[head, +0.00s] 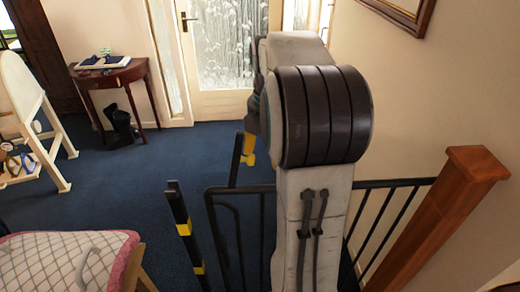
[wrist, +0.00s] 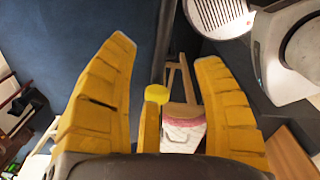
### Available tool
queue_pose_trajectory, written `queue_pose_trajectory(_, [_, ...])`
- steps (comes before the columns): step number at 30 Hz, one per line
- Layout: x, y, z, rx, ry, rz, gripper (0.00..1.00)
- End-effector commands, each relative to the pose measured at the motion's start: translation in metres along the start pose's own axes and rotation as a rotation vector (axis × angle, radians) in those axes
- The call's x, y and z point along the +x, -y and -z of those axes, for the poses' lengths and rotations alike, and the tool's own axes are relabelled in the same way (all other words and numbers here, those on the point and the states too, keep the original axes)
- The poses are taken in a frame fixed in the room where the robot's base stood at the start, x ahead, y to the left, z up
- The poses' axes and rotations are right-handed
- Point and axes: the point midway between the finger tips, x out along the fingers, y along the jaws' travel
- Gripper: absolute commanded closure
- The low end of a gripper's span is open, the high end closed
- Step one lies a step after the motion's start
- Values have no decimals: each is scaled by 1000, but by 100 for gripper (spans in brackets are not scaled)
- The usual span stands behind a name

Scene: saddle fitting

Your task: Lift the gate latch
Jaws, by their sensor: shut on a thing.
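In the wrist view, the two yellow fingers of my gripper (wrist: 166,50) stand on either side of a yellow upright piece with a round knob (wrist: 156,94), which I take for the gate latch. My gripper is shut on it, though the exact contact is hard to see. In the head view, my arm hides most of my gripper and the latch. The black gate (head: 238,195) with thin bars stands below and left of my arm. A dark post (head: 183,222) with yellow bands stands left of the gate.
A black railing runs right to a brown wooden newel post (head: 455,185). A quilted pad with pink trim (head: 75,262) lies at lower left; it also shows in the wrist view (wrist: 183,134). A side table (head: 110,75) stands at the back. Blue carpet between is clear.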

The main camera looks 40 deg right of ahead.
Motion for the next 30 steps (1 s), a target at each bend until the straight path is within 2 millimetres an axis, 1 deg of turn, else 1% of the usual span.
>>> queue_pose_trajectory(3, [-4,4,-8,4,1,-1,47])
queue_pose_trajectory(15, [-9,11,-28,2,4,-1,47])
queue_pose_trajectory(30, [-10,12,-31,1,5,-2,47])
